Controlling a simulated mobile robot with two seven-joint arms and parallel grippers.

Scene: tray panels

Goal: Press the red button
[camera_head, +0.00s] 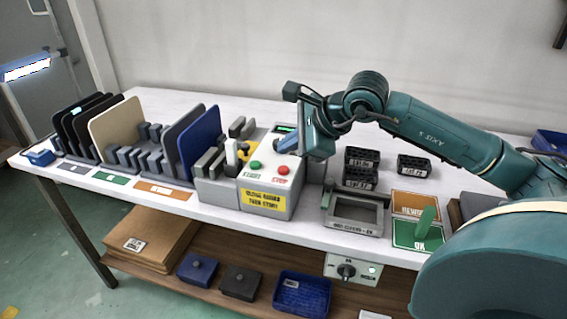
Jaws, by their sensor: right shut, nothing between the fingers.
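The red button (282,169) is on the sloped top of a pale grey control box (268,186), to the right of a green button (254,164). The box has a yellow label on its front and a small green display at its back. My right gripper (284,146) is over the back part of the box, behind the red button in the picture. It is shut and empty, its fingertips apart from the button. The red button is in plain sight. My left gripper is not in view.
Racks with upright panels (117,128) stand left of the box. A grey frame fixture (356,212), dark stacked bins (360,168) and orange and green cards (415,205) lie to the right. My right arm spans the table's right side.

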